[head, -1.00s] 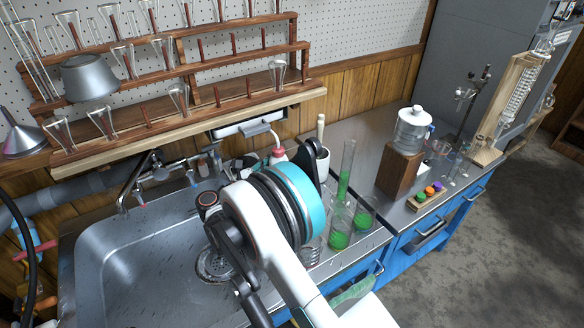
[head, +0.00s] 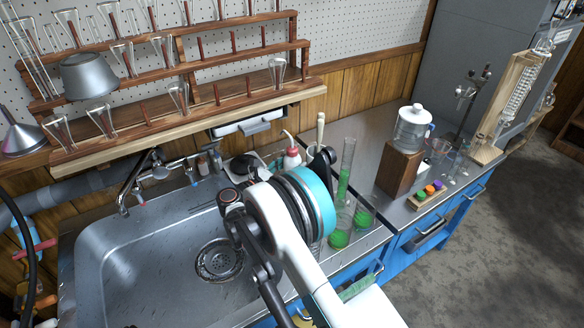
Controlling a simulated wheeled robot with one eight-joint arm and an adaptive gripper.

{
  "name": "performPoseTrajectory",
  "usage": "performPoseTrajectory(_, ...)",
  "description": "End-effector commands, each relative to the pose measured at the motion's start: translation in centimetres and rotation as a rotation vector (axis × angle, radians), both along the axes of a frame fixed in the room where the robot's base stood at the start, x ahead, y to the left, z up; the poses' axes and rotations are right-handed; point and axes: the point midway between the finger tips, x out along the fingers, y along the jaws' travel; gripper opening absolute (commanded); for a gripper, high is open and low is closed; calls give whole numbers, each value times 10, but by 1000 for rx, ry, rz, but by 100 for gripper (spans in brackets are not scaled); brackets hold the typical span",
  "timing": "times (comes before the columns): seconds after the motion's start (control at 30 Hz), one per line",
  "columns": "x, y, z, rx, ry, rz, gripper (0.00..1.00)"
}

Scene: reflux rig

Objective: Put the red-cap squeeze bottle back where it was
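The red-cap squeeze bottle (head: 292,160), white with a red cap and a thin pale spout, shows beyond my wrist at the back edge of the sink counter. Its lower part is hidden behind my wrist. My gripper (head: 304,168) is mostly hidden by the wrist with its teal ring. One dark finger shows just right of the bottle. The bottle has shifted together with this finger, so my gripper appears shut on it. Whether the bottle's base touches the counter is hidden.
A tall cylinder (head: 345,172) and beakers with green liquid (head: 339,239) stand close right of my wrist. A mortar with a pestle (head: 320,128) is just behind. The sink (head: 150,262) lies left. A wooden rack (head: 200,107) of glassware hangs above.

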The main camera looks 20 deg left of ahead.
Motion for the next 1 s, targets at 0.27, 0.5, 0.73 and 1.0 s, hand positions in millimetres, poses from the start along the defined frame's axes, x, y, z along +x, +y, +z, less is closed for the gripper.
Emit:
performPoseTrajectory(0.27, 0, 0, 0, 0, -1, 0, 37)
performPoseTrajectory(0.5, 0, 0, -2, 0, 0, 0, 68)
performPoseTrajectory(0.73, 0, 0, -2, 0, 0, 0, 68)
performPoseTrajectory(1.0, -17, 11, 3, 0, 0, 3, 68)
